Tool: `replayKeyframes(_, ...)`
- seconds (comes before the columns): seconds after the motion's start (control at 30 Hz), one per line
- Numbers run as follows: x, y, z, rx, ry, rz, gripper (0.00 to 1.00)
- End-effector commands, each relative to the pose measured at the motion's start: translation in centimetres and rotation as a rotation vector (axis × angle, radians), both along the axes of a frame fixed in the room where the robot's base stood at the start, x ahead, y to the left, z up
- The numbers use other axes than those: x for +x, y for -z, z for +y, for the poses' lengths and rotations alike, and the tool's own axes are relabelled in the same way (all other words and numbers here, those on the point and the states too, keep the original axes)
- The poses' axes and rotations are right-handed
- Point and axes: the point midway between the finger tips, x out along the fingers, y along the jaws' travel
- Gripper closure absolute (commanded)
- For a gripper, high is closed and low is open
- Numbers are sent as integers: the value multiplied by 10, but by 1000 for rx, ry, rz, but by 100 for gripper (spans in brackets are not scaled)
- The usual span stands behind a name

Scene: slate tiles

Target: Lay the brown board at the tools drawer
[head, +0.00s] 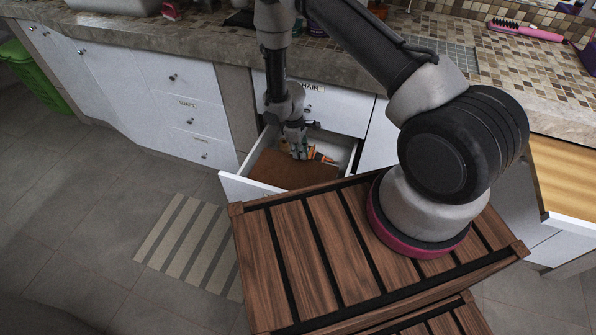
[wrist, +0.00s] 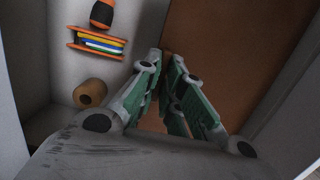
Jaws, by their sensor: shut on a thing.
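The brown board (head: 288,172) is a flat, reddish-brown panel inside an open white drawer (head: 351,157), over its front part. In the wrist view the board (wrist: 230,45) fills much of the right side, between the drawer walls. Whether the board rests fully on the drawer floor is hard to tell. No label shows on the open drawer's front.
The drawer also holds an orange-and-black handled thing (wrist: 102,14), an orange holder with coloured strips (wrist: 97,43) and a brown cylinder (wrist: 89,93). A closed drawer labelled HAIR (head: 330,98) is above. A pink brush (head: 525,30) lies on the counter. A striped mat (head: 185,240) lies on the floor.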

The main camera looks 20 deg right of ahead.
Motion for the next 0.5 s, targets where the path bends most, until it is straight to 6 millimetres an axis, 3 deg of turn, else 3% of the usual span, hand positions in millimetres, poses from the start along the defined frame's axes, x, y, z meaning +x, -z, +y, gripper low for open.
replayKeyframes(0.1,-1,33,-1,0,0,3,100)
replayKeyframes(0.2,-1,51,0,0,0,2,100)
replayKeyframes(0.5,0,86,0,0,2,2,100)
